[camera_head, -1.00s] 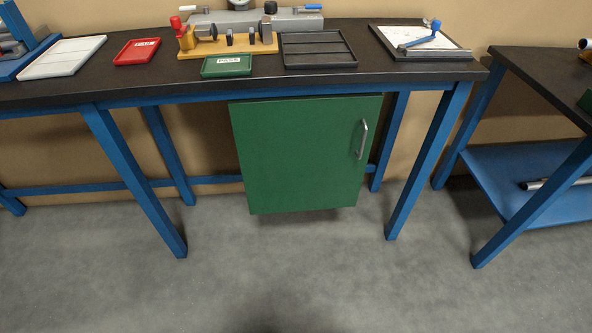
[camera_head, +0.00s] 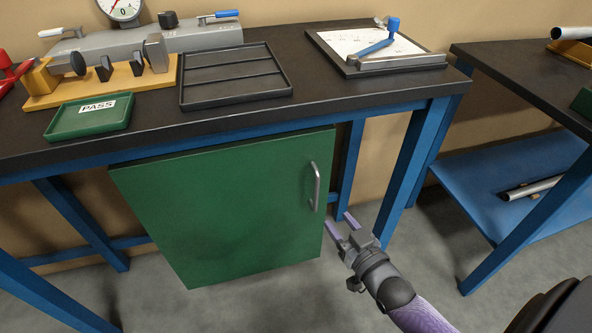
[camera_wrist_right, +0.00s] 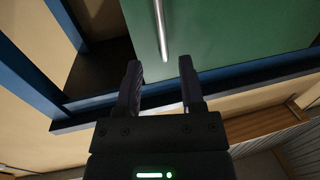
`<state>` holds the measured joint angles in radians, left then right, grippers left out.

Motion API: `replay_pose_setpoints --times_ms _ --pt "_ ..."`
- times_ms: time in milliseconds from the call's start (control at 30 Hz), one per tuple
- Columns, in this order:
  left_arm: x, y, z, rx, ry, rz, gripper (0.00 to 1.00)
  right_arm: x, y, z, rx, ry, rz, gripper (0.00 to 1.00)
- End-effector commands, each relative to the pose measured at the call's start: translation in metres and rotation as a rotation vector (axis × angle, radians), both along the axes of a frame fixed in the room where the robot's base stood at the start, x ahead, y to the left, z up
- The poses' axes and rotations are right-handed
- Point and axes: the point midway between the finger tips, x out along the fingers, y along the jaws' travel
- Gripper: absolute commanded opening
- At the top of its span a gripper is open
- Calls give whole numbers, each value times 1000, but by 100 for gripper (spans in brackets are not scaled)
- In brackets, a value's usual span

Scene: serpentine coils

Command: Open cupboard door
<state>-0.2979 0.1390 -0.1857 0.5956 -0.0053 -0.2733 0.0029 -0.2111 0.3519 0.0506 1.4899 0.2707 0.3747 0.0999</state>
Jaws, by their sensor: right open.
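The green cupboard door (camera_head: 230,205) hangs under the dark workbench and looks shut. Its silver vertical bar handle (camera_head: 315,186) is near the door's right edge. My right gripper (camera_head: 340,222) is open and empty, below and a little right of the handle, with its two fingers pointing up toward the door. In the right wrist view, the handle (camera_wrist_right: 161,28) lies beyond the gap between the open fingers (camera_wrist_right: 160,85), apart from them. The green door also fills the top right of that view (camera_wrist_right: 230,30). My left gripper is not in view.
Blue bench legs (camera_head: 418,150) stand just right of the cupboard, close to my right arm. The bench top carries a green PASS tray (camera_head: 60,126), a dark divided tray (camera_head: 235,100) and a clipboard-like board (camera_head: 335,62). A second bench (camera_head: 500,75) stands at the right.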

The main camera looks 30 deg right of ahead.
Motion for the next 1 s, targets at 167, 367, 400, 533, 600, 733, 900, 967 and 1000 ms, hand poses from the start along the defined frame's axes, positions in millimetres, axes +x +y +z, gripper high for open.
replay_pose_setpoints --times_ms 167,367,400,533,600,733,900,967,1000 --pt "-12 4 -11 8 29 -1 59 26 -1 6 2 -38 3 50" --pt "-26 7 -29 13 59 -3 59 74 -3 4 2 -33 3 50" --pt "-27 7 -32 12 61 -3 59 81 -3 4 2 -31 3 50" --pt "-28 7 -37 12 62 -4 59 96 -4 5 2 -29 2 50" --pt "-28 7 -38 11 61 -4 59 100 -4 6 2 -30 2 50" --pt "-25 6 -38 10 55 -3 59 102 -4 8 2 -29 2 50" --pt "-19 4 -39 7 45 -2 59 102 -4 8 2 -29 2 46" --pt "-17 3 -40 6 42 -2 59 102 -4 8 1 -29 2 33" --pt "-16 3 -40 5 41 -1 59 102 -4 8 1 -29 2 25"
